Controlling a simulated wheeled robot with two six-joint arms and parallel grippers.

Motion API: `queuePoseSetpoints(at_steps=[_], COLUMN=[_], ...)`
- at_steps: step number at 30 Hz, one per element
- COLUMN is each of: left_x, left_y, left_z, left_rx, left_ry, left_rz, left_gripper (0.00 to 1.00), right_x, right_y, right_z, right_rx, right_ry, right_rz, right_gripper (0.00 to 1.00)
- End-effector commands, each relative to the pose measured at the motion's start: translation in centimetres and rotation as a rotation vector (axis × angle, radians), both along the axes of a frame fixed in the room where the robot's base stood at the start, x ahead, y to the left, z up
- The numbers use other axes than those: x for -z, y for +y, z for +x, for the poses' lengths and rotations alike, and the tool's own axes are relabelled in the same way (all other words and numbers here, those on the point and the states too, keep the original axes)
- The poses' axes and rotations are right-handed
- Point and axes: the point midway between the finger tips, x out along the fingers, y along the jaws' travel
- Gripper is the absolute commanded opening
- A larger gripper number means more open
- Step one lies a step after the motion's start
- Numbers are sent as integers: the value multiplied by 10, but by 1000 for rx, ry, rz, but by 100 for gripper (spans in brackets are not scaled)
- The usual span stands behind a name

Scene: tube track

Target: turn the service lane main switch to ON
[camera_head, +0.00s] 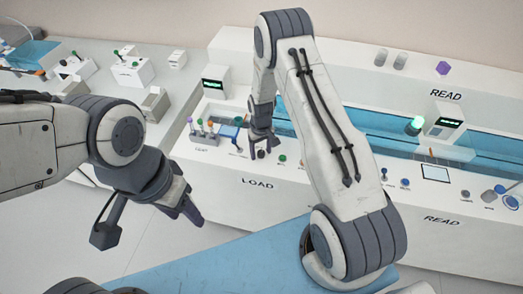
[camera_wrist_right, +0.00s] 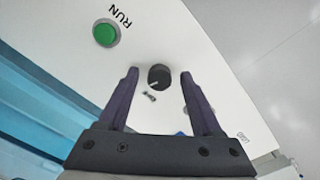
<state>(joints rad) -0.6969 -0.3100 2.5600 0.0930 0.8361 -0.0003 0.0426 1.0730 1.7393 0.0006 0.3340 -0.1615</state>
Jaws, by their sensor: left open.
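A round black knob (camera_wrist_right: 159,77) with a white pointer mark is on the white panel in the right wrist view. The pointer faces a small dark label that I cannot read. A green button (camera_wrist_right: 106,33) marked RUN is beside it. My right gripper (camera_wrist_right: 161,85) is open, with one finger on each side of the knob in this view; I cannot tell whether they touch it. In the head view my right gripper (camera_head: 263,140) is over the LOAD counter. My left gripper (camera_head: 187,207) is open and empty in front of the counter.
The white LOAD counter (camera_head: 235,197) has several coloured knobs and levers (camera_head: 199,125). A blue channel runs behind it. The READ station (camera_head: 440,219) with a screen stands to the right. Small white devices (camera_head: 131,70) stand on the left bench. Pale floor is clear at lower left.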

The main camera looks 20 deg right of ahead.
Motion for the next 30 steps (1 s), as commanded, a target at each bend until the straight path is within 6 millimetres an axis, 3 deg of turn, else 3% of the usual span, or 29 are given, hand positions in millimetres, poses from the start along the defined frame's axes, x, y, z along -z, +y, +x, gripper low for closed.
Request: queuePoseSetpoints(at_steps=[11, 24, 30], left_x=[2, 17, 20], left_y=[0, 0, 0], left_z=[0, 0, 0], left_rx=[0, 0, 0], left_ry=[0, 0, 0], left_rz=[0, 0, 0], left_gripper=[50, 50, 50], right_x=[-5, -81, -102], right_y=[0, 0, 0], right_z=[2, 1, 0], right_rx=[-2, -1, -1], right_ry=[-5, -7, -3], right_rz=[0, 0, -1], right_gripper=[66, 66, 66])
